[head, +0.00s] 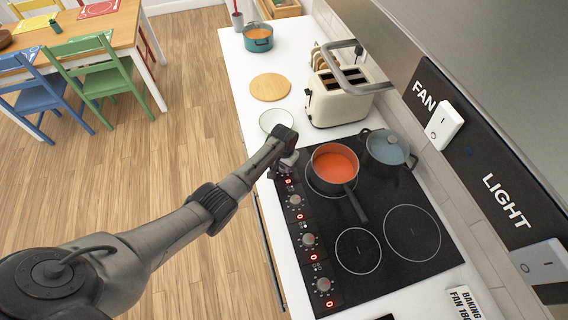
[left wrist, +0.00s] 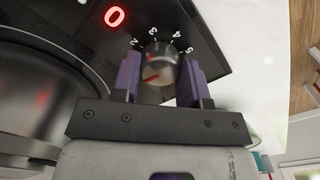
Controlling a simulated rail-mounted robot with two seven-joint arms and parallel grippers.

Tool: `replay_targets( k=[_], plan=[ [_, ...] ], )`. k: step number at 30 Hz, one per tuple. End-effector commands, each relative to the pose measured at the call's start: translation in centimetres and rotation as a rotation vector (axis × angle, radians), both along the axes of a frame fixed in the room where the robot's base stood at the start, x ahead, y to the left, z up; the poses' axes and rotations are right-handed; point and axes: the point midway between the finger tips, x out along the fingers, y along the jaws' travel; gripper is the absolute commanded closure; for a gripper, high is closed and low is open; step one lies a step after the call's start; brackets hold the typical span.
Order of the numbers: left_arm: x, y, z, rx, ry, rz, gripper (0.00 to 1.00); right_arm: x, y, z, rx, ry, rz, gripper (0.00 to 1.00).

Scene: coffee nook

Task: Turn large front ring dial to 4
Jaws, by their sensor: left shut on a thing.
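My left gripper (head: 287,150) reaches over the far end of the cooktop's row of dials. In the left wrist view its two purple-padded fingers (left wrist: 158,75) are shut on a round grey dial (left wrist: 159,62), one on each side. The dial has a red line pointing to the lower left, away from the 4. White numerals 2, 3, 4 and 5 show around its top side. A red display (left wrist: 115,17) beside it reads 0. In the head view the gripper mostly hides this dial. My right gripper is not in view.
A pot of orange soup (head: 334,164) stands on the black cooktop (head: 385,275), close to the gripped dial, with its handle toward the near side. Other dials (head: 309,240) line the front edge. A white bowl (head: 275,118) and toaster (head: 335,100) stand beyond.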

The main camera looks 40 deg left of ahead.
Motion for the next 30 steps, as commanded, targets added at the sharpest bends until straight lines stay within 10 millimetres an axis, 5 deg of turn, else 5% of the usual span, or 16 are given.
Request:
replay_targets(
  k=[30],
  plan=[
    [0.0, 0.1, 0.0, 0.002, 0.000, -0.948, 0.83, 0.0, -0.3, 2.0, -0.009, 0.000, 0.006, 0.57]
  ],
)
